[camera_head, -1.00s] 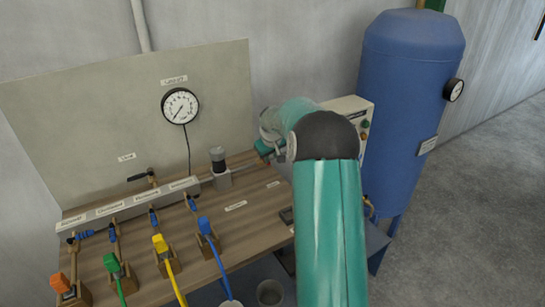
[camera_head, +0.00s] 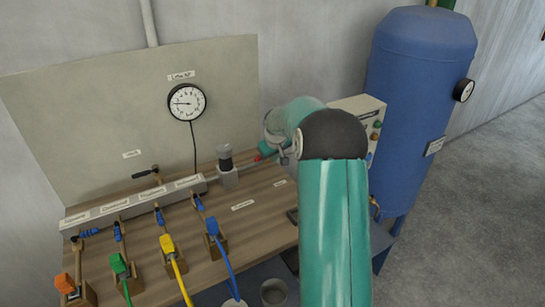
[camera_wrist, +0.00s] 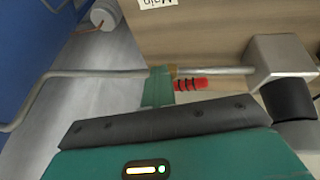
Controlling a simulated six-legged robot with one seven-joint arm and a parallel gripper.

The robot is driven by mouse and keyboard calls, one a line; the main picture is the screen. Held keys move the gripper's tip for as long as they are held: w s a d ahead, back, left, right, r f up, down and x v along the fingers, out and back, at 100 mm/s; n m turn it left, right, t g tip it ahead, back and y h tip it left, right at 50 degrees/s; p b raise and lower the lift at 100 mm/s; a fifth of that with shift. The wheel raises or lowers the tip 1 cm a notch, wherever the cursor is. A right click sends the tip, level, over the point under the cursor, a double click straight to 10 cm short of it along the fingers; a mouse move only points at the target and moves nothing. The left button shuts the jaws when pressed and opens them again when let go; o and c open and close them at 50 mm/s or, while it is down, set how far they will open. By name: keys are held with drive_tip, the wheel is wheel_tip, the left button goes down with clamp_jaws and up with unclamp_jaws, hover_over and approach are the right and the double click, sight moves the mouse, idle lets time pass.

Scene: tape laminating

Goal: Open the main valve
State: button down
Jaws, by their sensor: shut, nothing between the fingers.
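The main valve is on the metal pipe by the "Main" label (camera_wrist: 158,3). In the wrist view its red ribbed handle (camera_wrist: 191,84) lies roughly along the pipe, beside the brass valve body (camera_wrist: 171,70). The handle's red tip (camera_head: 258,157) shows in the head view just left of my gripper (camera_head: 267,149). In the wrist view my gripper's teal fingertips (camera_wrist: 158,88) are shut and empty, right beside the valve body. I cannot tell whether they touch it. My arm hides part of the pipe in the head view.
A round gauge (camera_head: 187,101) hangs on the back panel, its needle pointing left. A filter block (camera_head: 227,170) sits on the pipe. Several hose valves and a manifold (camera_head: 125,207) fill the bench's left side. A blue tank (camera_head: 415,110) and control box (camera_head: 368,120) stand right.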

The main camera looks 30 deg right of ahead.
drive_tip(key=shift+d+f, duration=0.1)
drive_tip(key=shift+d, duration=0.25)
drive_tip(key=c, duration=1.6)
unclamp_jaws()
drive_tip(key=shift+s, duration=0.1)
drive_tip(key=shift+o, duration=1.1)
drive_tip(key=v, duration=1.4)
drive_tip(key=shift+c, duration=0.5)
